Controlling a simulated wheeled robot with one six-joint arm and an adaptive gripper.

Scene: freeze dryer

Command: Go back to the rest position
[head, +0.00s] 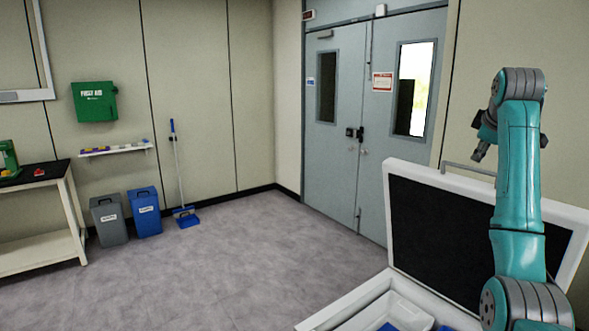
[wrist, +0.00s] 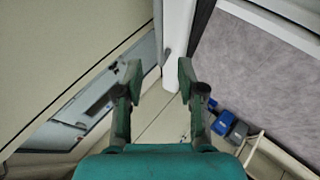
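My gripper (wrist: 159,78) is open in the wrist view, its two green fingers spread apart with nothing held between them. In the head view my gripper (head: 482,140) is at the end of my raised teal arm on the right, in front of the wall beside the double doors. It is above the open lid (head: 437,235) of a white case. A white edge (wrist: 178,40) shows beyond the fingertips in the wrist view; I cannot tell whether it is part of that lid.
The white case (head: 345,308) holds a light tray (head: 375,310) with blue items, partly cut off. Grey floor (head: 230,260) is clear ahead. A bench (head: 35,225), grey bin (head: 109,222), blue bin (head: 145,212) and broom (head: 177,170) line the left wall. The double doors (head: 375,130) are shut.

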